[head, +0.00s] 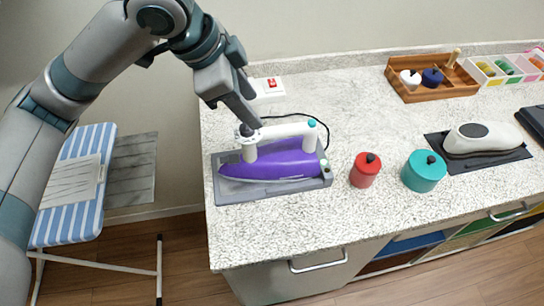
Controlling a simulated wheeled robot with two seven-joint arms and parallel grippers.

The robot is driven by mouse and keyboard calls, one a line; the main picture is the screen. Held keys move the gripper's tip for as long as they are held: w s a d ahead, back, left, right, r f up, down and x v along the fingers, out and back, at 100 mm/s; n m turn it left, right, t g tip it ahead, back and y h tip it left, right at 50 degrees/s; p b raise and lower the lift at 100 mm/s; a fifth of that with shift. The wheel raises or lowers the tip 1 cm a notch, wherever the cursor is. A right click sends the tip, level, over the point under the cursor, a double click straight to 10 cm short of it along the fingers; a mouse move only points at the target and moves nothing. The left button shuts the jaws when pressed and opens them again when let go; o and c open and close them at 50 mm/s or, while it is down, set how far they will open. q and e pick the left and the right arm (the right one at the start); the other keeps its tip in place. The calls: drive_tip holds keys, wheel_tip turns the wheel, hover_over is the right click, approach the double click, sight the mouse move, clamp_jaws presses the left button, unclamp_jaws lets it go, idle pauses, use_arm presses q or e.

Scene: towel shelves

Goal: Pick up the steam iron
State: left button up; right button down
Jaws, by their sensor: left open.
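The steam iron (275,163) has a purple body and a white handle with teal parts. It rests on a grey tray-like stand (260,190) at the left end of the speckled counter. A dark cord runs behind it. My left gripper (251,122) comes in from the upper left and points down. It is open and appears above or beside the left end of the handle; I cannot tell whether it touches. My right gripper does not show.
A red canister (365,170) and a teal canister (423,172) stand right of the iron. Farther right is a white object on a black mat (463,139). A wooden tray (431,92) sits behind. A striped ironing board (75,180) stands left of the counter.

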sight(270, 129)
use_arm(q)
drive_tip(key=p+x, duration=0.1)
drive_tip(key=x, duration=0.6)
drive_tip(key=shift+d+f+p, duration=0.15)
drive_tip(key=shift+f+p, duration=0.15)
drive_tip(key=x, duration=0.1)
drive_tip(key=p+x, duration=0.1)
drive_tip(key=x, duration=0.1)
drive_tip(key=shift+s+d+f, duration=0.15)
drive_tip(key=shift+d+f, duration=0.1)
drive_tip(key=shift+f, duration=0.15)
drive_tip(key=shift+d+f, duration=0.1)
drive_tip(key=shift+f, duration=0.15)
drive_tip(key=shift+c, duration=0.4)
clamp_jaws()
drive_tip(key=shift+r, duration=0.1)
idle(0.7)
